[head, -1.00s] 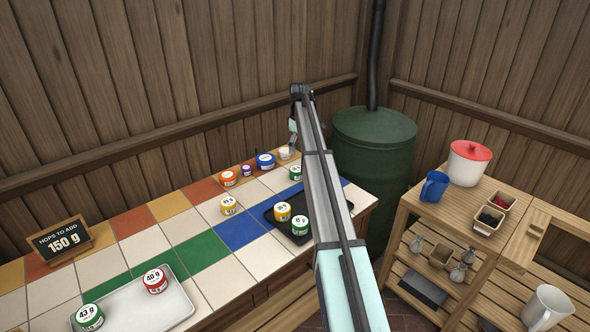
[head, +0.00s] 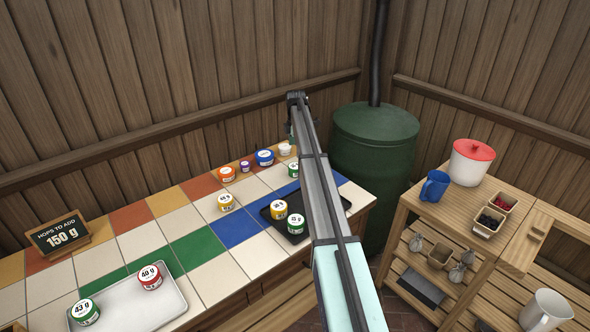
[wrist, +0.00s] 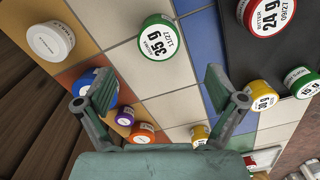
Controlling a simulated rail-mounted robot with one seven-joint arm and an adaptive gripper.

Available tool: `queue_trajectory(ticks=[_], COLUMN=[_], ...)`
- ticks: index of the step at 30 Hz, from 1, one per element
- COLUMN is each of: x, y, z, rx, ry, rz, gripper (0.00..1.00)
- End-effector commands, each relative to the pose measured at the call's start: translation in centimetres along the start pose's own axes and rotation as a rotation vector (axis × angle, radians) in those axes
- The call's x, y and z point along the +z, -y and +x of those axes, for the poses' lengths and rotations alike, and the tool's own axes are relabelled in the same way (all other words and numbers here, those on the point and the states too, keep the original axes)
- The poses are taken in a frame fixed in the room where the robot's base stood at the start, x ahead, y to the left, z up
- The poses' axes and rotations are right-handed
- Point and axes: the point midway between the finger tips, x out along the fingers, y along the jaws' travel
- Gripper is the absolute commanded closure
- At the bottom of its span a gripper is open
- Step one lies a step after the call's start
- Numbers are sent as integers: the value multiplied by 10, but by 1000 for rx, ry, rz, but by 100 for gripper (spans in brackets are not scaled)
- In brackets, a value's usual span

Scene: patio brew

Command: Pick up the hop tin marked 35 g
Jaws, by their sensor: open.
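The hop tin marked 35 g (wrist: 158,38) has a white lid and a green side. It stands on the tiled counter, at the top middle of the wrist view. A green-sided tin (head: 293,170) beside my arm in the head view looks like the same one; its label is too small to read there. My gripper (wrist: 160,88) is open and empty, its fingers wide apart. In the wrist view the 35 g tin lies beyond the fingertips, roughly centred between them, and nothing touches it. My arm hides most of the gripper in the head view.
A dark tray (wrist: 235,45) at the right holds a 24 g tin (wrist: 272,16), a yellow tin (wrist: 262,97) and a green tin (wrist: 301,83). White (wrist: 50,40), blue (wrist: 107,85), purple (wrist: 125,116) and orange (wrist: 141,133) tins stand at the left.

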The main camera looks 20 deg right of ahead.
Motion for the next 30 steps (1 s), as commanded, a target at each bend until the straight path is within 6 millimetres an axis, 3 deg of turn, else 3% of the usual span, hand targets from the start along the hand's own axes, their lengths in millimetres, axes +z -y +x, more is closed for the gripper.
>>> queue_trajectory(ticks=[6,16,24,30], x=[0,-1,-2,-2], y=[0,-1,-2,-2], z=[34,52,86,98], rx=[-1,0,-1,1], ry=[0,0,0,0], rz=[1,1,1,1], gripper=[6,6,6,6])
